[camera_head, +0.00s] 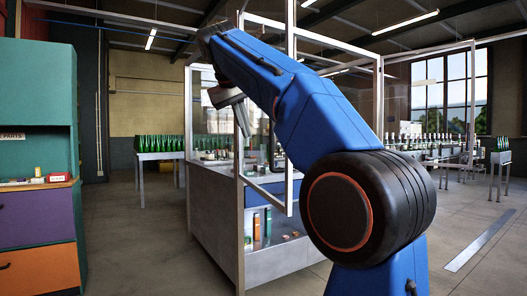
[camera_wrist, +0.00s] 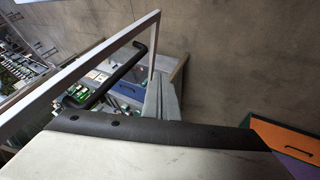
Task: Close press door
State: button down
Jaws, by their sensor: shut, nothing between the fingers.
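The press door is a clear pane in a pale metal frame. In the head view the door (camera_head: 289,203) stands swung out at an angle from the press enclosure (camera_head: 215,200), so it is open. In the wrist view its frame (camera_wrist: 90,68) crosses the upper left, with a black bar handle (camera_wrist: 115,75) below it. My gripper (camera_wrist: 161,92) is shut and empty, close to the handle and the frame's right side in the picture. I cannot tell whether it touches either. In the head view my gripper (camera_head: 241,118) is partly behind the enclosure's front post.
A teal cabinet (camera_head: 40,100) with purple and orange drawers stands at the left. A table of green bottles (camera_head: 160,143) is behind. A bottle line (camera_head: 430,140) runs at the right. The floor (camera_head: 135,240) between cabinet and press is clear.

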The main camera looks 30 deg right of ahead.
jog(key=w+d+f, duration=0.4)
jog(key=d+f, duration=0.3)
jog(key=d, duration=0.2)
dwell(0.5)
jog(key=shift+f, duration=0.1)
